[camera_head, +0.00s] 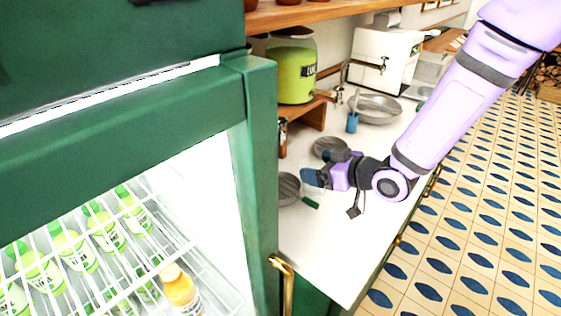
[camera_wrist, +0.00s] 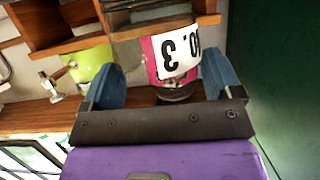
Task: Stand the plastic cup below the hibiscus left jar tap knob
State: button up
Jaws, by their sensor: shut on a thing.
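My gripper (camera_head: 315,178) is low over the counter, near the fridge side. In the wrist view its two blue fingers (camera_wrist: 163,82) stand apart, shut on the plastic cup (camera_wrist: 176,93). Only a dark, see-through round part of the cup shows between the fingers; the head view does not show the cup clearly. Beyond the fingers is a pink thing with a white label (camera_wrist: 172,55), which may be the hibiscus jar; I cannot make out its knob. A green jar (camera_head: 293,66) stands on a wooden riser; a tap (camera_wrist: 55,82) shows beside the green jar in the wrist view.
A grey dish (camera_head: 287,190) lies beside my gripper and another dish (camera_head: 328,147) lies behind it. A blue cup (camera_head: 352,122) and a metal basin (camera_head: 375,107) are farther back. The green fridge (camera_head: 262,160) edges the counter (camera_head: 325,255) at left; the front counter is clear.

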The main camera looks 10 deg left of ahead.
jog(key=x, duration=1.2)
jog(key=shift+r, duration=0.25)
jog(key=shift+f, duration=0.1)
jog(key=o, duration=0.8)
jog(key=shift+c, duration=0.2)
jog(key=shift+d+r, duration=0.15)
jog(key=shift+r, duration=0.05)
jog(key=v, duration=1.1)
jog(key=shift+s+d+r, duration=0.15)
jog(key=shift+s+d, duration=0.05)
